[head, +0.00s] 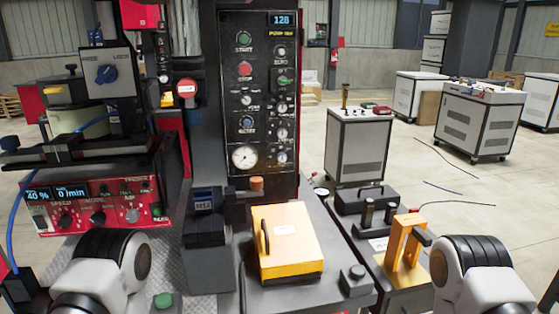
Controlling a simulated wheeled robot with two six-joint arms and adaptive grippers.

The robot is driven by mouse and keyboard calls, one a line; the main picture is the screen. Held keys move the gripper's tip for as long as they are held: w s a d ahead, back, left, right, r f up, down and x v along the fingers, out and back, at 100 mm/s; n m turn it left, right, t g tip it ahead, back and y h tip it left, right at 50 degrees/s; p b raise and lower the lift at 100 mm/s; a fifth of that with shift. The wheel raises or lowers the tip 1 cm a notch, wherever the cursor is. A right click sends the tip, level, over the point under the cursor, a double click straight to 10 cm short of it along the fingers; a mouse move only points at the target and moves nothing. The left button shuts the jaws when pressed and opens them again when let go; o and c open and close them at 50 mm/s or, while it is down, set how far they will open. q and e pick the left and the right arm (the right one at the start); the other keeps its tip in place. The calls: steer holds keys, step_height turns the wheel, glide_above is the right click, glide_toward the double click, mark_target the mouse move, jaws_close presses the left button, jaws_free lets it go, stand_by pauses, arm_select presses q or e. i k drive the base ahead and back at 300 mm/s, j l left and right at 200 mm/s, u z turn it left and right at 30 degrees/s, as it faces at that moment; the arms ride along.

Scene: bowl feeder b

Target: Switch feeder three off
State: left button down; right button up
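A red feeder control box (100,204) stands at the left, with small blue displays that seem to read 40 % and 0 /min. It carries several knobs, a pale switch-like part (39,216) at its left end and a green part at its right end. Its labels are too small to read surely, and I cannot tell which feeder is number three. Above it is a grey box with a blue rotary knob (106,74). A round pale green bowl-like part (85,121) sits behind the black frame. Only links of my two arms show at the bottom; both grippers are out of view.
A tall black panel (262,170) with buttons, a gauge and a display reading 128 stands in the middle. A yellow case (285,243) lies on the grey bench before it. An orange bracket (403,243) stands to the right. Grey cabinets (358,146) stand on the open floor behind.

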mark_target(41, 224)
steer(key=k+u, duration=0.1)
steer(key=u, duration=1.35)
steer(key=l, duration=0.05)
